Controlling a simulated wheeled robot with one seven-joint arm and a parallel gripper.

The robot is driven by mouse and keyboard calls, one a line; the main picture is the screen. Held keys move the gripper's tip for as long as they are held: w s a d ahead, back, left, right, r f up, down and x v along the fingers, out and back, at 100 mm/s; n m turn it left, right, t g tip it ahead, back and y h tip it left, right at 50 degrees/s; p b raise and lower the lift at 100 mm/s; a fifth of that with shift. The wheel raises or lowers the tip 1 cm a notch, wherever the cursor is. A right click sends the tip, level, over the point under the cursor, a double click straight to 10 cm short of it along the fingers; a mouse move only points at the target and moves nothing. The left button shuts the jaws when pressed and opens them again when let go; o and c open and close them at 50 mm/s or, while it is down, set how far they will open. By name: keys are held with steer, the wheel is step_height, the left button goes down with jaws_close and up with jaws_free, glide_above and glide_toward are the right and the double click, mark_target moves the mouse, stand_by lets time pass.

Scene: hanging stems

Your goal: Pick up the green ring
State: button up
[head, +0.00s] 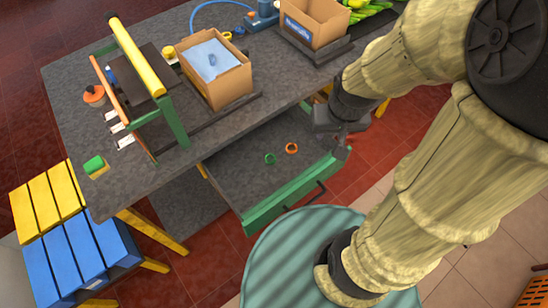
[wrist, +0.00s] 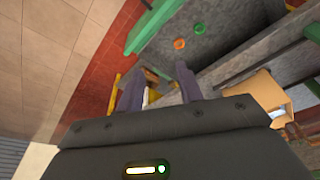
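The green ring (head: 270,158) lies in the open drawer (head: 232,170) under the grey table. An orange ring (head: 291,148) lies just to its right. In the wrist view the green ring (wrist: 199,28) and the orange ring (wrist: 180,43) show near the top, beyond the fingertips and apart from them. My gripper (wrist: 158,78) has its two dark fingers spread, with no object held between them. In the head view my gripper (head: 328,117) is by the right side of the drawer; its fingertips are hard to make out there.
The drawer has a green front (head: 290,195) with a dark handle. On the table (head: 75,70) stand a cardboard box (head: 235,85), another box (head: 312,25) and a frame with a yellow bar (head: 135,55). A blue and yellow stool (head: 70,250) is at left, a round teal surface (head: 285,245) in front.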

steer(key=o, duration=0.3)
steer(key=shift+o, duration=1.3)
steer(key=w+a+f+n+g+b, duration=0.1)
steer(key=w+a+f+n+b, duration=0.1)
steer(key=w+a+f+b, duration=0.4)
step_height(320, 180, down, 3)
steer(key=shift+w+a+n+b, duration=0.3)
steer(key=shift+w+a+b, duration=0.1)
steer(key=shift+w+b, duration=0.6)
steer(key=w+a+f+n+g+b, duration=0.1)
steer(key=w+a+f+b, duration=0.2)
steer(key=a, duration=0.4)
step_height(320, 180, down, 2)
steer(key=shift+w+f+n+g+b, duration=0.3)
steer(key=shift+w+n, duration=0.1)
steer(key=shift+w, duration=0.35)
steer(key=shift+d, duration=0.1)
